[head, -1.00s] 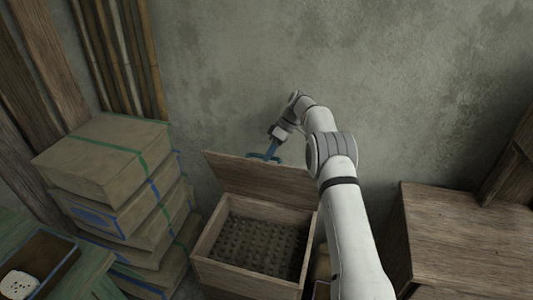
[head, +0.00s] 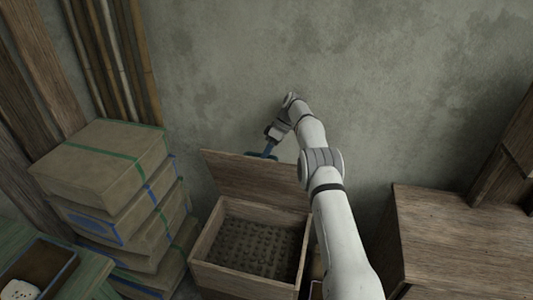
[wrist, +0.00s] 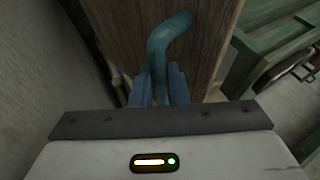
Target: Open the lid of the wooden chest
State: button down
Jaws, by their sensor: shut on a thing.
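The wooden chest (head: 238,279) stands open below the wall, and its inside shows a dark, bumpy surface. Its lid (head: 255,180) is raised, standing steeply at the chest's back edge with its inner face toward the head camera. My gripper (head: 268,152) is at the lid's top edge, on the wall side. In the wrist view, my gripper's blue fingers (wrist: 160,88) are closed around the teal bent handle (wrist: 170,38), which is fixed to the lid's outer face (wrist: 205,50). In the head view the handle is mostly hidden behind the lid.
A stack of boxes with green and blue bands (head: 105,170) stands close to the chest's left. A wooden cabinet (head: 465,235) stands to the right. Bamboo poles (head: 120,60) lean at the back left. The plaster wall (head: 400,80) is close behind the lid.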

jog(key=c, duration=1.8)
grip_release()
jog(key=shift+s+f, duration=0.1)
jog(key=shift+f, duration=0.65)
jog(key=shift+o, duration=0.6)
jog(key=shift+w+f, duration=0.2)
jog(key=shift+w, duration=0.05)
jog(key=shift+o, duration=1.4)
jog(key=shift+a+r, duration=0.1)
jog(key=shift+r, duration=0.1)
jog(key=shift+w, duration=0.1)
jog(key=shift+r, duration=0.25)
notch_tip(320, 180, up, 10)
jog(key=p, duration=0.3)
